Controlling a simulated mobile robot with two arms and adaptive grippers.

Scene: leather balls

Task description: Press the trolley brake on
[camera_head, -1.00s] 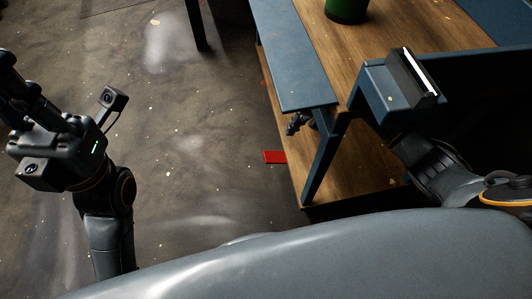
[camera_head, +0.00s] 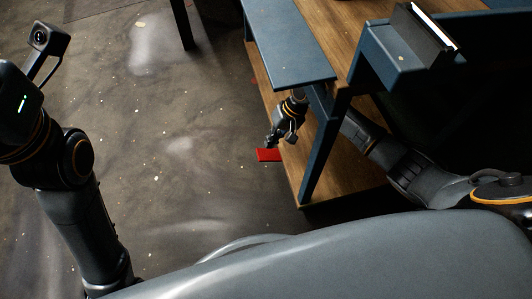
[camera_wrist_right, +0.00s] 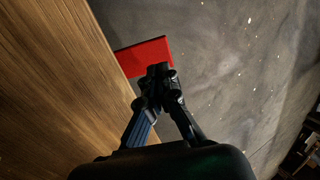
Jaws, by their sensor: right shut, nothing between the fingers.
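The trolley brake is a flat red pedal (camera_head: 268,155) sticking out from the left edge of the trolley's lower wooden shelf (camera_head: 335,188). In the right wrist view the red pedal (camera_wrist_right: 146,55) lies just beyond my fingertips, partly hidden by them. My right gripper (camera_head: 271,142) is shut and empty. It points down past the shelf's edge, over or very close to the pedal; I cannot tell whether it touches. My right arm passes under the trolley's blue upper part. My left arm stands at the left edge of the head view, its fingers out of frame.
The trolley's blue leg (camera_head: 322,160) and blue top panel (camera_head: 290,50) stand close around my right arm. A blue box-like part (camera_head: 395,55) is at upper right. The concrete floor (camera_head: 190,190) to the left is clear.

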